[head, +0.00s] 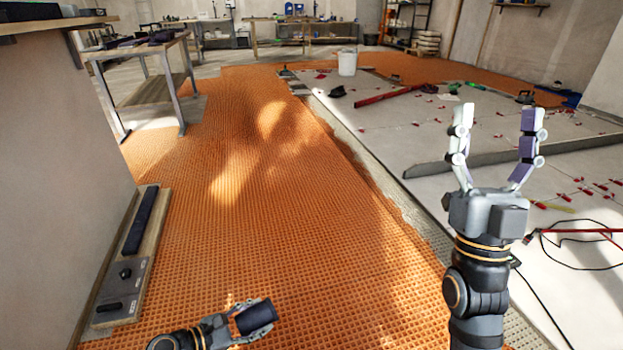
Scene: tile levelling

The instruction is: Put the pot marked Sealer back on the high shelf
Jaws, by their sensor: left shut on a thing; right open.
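My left gripper (262,322) is low at the bottom of the head view, shut on a small dark cylindrical pot (254,317). The pot lies tilted in the fingers above the orange mat, and I cannot read any marking on it. My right gripper (498,112) is open and empty, fingers pointing up, in front of the tiled area at the right. A high wooden shelf (60,24) juts from the wall at the top left, well above my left gripper. Little of its top shows.
An orange studded mat (290,200) covers the middle floor. A low board with dark tools (125,270) lies along the left wall. A metal-legged table (150,90) stands beyond. Pale tiles with red clips (440,130), a white bucket (347,62) and a loose cable (580,265) lie right.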

